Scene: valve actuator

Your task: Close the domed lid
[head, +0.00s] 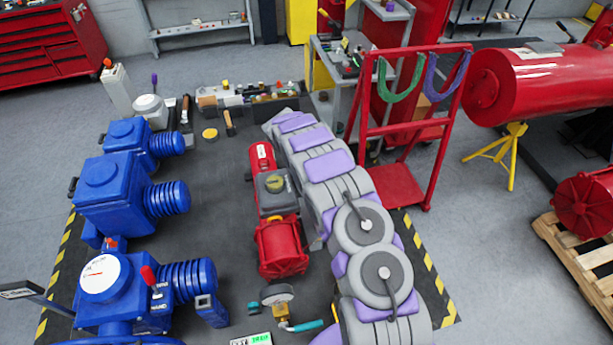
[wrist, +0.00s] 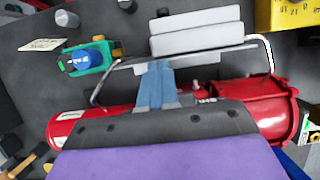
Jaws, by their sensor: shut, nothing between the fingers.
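A red actuator (head: 280,245) lies on the dark mat, with a grey box (head: 270,195) at its middle. A low yellow-green dome (head: 275,183) sits on that box. I cannot tell for sure that this dome is the domed lid, or whether a lid stands open. In the wrist view the red actuator (wrist: 270,110) runs across behind my gripper (wrist: 157,85), which hides its middle. My gripper is shut and empty. My grey and purple arm reaches along the actuator's right side in the head view. Contact between gripper and actuator cannot be told.
Several blue actuators (head: 118,195) stand at left. A gauge with brass and teal fittings (head: 278,295) lies nearer. Small tools and a yellow disc (head: 210,134) lie at the mat's far edge. A red cart (head: 392,185) stands right of my arm. Dark mat is clear between the blue and red actuators.

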